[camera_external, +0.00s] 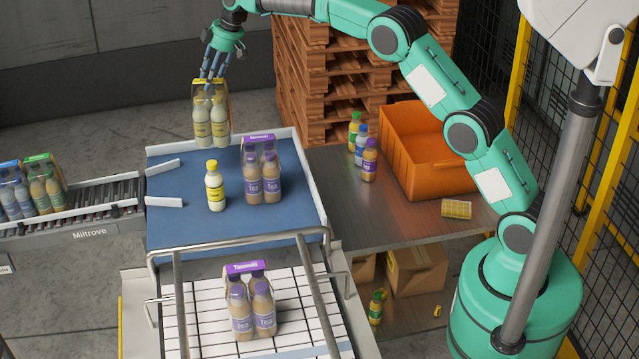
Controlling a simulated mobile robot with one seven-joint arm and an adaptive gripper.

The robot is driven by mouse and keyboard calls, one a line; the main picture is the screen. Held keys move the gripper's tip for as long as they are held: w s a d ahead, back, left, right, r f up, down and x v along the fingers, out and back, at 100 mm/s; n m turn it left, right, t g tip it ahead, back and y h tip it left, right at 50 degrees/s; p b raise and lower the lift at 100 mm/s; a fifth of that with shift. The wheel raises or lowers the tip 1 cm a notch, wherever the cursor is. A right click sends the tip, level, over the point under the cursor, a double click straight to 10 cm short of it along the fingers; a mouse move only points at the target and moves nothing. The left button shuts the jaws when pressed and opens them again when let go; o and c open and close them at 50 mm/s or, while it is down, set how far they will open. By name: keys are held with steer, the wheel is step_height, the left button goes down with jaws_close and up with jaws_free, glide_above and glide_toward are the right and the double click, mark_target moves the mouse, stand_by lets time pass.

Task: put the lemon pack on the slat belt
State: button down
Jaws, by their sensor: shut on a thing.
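My gripper (213,82) is shut on the lemon pack (210,122), a group of pale yellow bottles with yellow labels and a yellow top band. The pack hangs upright at the far left end of the blue belt (230,228), near its back edge. I cannot tell how high it is above the surface behind it. The white slat belt (195,335) is at the front, below a metal rail frame, and a purple-topped tea pack (252,310) stands on it.
A single yellow-capped bottle (214,187) and another tea pack (262,175) stand on the blue belt. A roller conveyor (95,213) with packs is at left. An orange crate (425,150) and several loose bottles are on the side table (390,215). The metal frame (240,241) crosses before the slats.

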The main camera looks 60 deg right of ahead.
step_height(320, 180, up, 15)
steer(key=s+a+r+n+g+y+b, duration=0.1)
steer(key=s+a+n, duration=0.2)
steer(key=s+a, duration=0.8)
steer(key=s+a+n+g+y+b, duration=0.15)
steer(key=s+a+n, duration=0.25)
steer(key=a, duration=1.3)
steer(key=s+a+r+n+g+b, duration=0.1)
steer(key=s+a+n+b, duration=0.15)
steer(key=s+a, duration=0.8)
steer(key=s+a+n+g+h+b, duration=0.1)
steer(key=s+a+n, duration=0.3)
steer(key=s+a, duration=0.55)
steer(key=s+a+f+n+g+b, duration=0.1)
steer(key=s+a+n, duration=0.35)
steer(key=s, duration=0.95)
steer(key=s+a+n+g+h+b, duration=0.1)
steer(key=s+a+n+g+b, duration=0.15)
steer(key=s+a, duration=0.75)
step_height(320, 180, down, 18)
steer(key=s+d+t+p, duration=0.1)
steer(key=d, duration=0.1)
steer(key=shift+s+d+f+y, duration=0.15)
steer(key=shift+s+d+y, duration=0.1)
steer(key=shift+y, duration=0.1)
steer(key=shift+f, duration=0.15)
step_height(320, 180, down, 6)
